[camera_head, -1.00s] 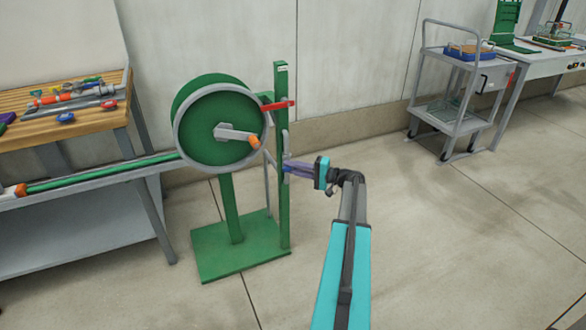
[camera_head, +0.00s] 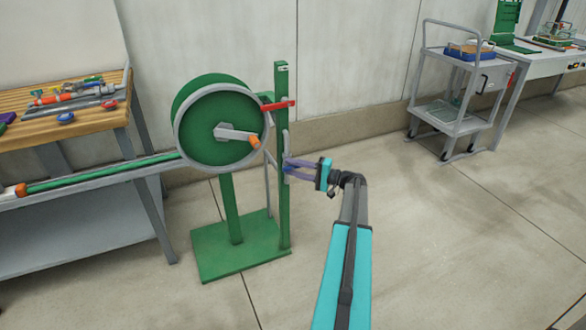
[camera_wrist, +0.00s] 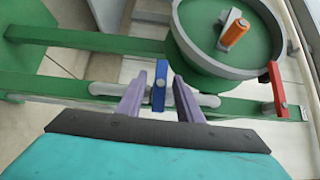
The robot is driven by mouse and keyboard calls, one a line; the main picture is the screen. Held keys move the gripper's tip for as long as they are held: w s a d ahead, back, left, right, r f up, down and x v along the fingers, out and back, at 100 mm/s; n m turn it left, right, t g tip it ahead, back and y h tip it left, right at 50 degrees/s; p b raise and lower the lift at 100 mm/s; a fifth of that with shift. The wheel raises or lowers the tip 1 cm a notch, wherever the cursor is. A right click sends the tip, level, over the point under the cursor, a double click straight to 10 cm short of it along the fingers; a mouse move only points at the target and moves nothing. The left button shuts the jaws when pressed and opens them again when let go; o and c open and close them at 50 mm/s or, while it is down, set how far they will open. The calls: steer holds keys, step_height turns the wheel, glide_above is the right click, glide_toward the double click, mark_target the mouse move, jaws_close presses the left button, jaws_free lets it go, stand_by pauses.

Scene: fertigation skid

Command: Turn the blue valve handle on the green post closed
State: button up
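The blue valve handle (camera_wrist: 159,88) shows in the wrist view as a short bar lying across the light grey pipe (camera_wrist: 104,89) on the green post (camera_wrist: 246,106). My gripper (camera_wrist: 160,80) has its two purple fingers spread on either side of the handle, with a gap on each side. In the head view my gripper (camera_head: 287,169) is beside the green post (camera_head: 283,205), at the grey pipe (camera_head: 285,150).
A red handle (camera_head: 278,105) sticks out higher on the post. A green reel (camera_head: 218,128) with an orange-gripped crank (camera_head: 254,142) stands just left. A bench (camera_head: 75,127) with fittings is at left, a grey cart (camera_head: 450,110) at back right. The floor at right is clear.

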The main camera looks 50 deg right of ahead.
steer(key=v, duration=1.3)
steer(key=shift+s+p, duration=0.2)
steer(key=shift+p, duration=0.2)
